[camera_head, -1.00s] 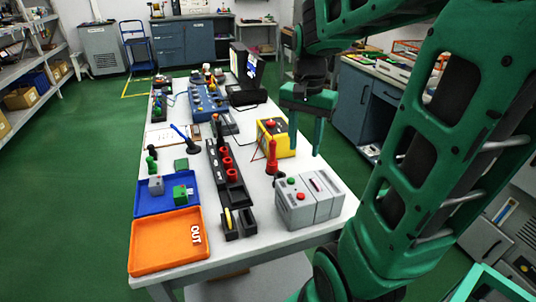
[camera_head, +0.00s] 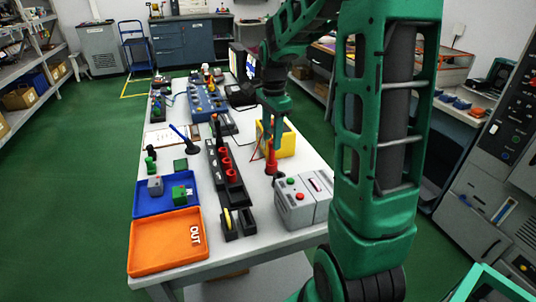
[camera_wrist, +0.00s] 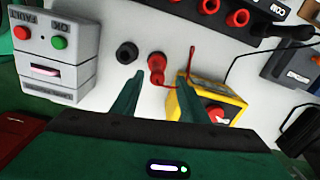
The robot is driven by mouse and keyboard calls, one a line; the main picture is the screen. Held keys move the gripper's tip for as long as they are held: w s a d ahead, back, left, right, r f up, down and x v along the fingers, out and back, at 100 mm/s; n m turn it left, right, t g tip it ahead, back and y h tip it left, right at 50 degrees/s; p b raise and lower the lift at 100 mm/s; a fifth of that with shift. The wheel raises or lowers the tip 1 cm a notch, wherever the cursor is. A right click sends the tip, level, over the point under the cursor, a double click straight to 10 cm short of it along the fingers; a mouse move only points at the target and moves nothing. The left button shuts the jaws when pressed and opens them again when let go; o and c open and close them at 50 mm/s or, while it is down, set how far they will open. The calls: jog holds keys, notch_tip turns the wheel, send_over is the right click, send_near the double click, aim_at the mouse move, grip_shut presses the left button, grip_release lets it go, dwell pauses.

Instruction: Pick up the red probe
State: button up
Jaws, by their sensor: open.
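In the wrist view the red probe (camera_wrist: 157,66) shows between and just beyond the two green fingertips (camera_wrist: 160,78). The fingers are spread apart, with nothing held. A thin red wire runs from the probe toward the yellow meter (camera_wrist: 208,103). I cannot tell whether a finger touches the probe.
The yellow meter (camera_head: 284,142) stands close behind the probe. The grey button box (camera_head: 296,207) is in front. A black rack with red rings (camera_head: 219,160) lies to the left. A blue tray (camera_head: 150,207) and an orange OUT tray (camera_head: 150,250) fill the left front.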

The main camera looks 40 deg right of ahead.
aim_at(271, 149)
jog(key=shift+f, duration=2.65)
grip_shut()
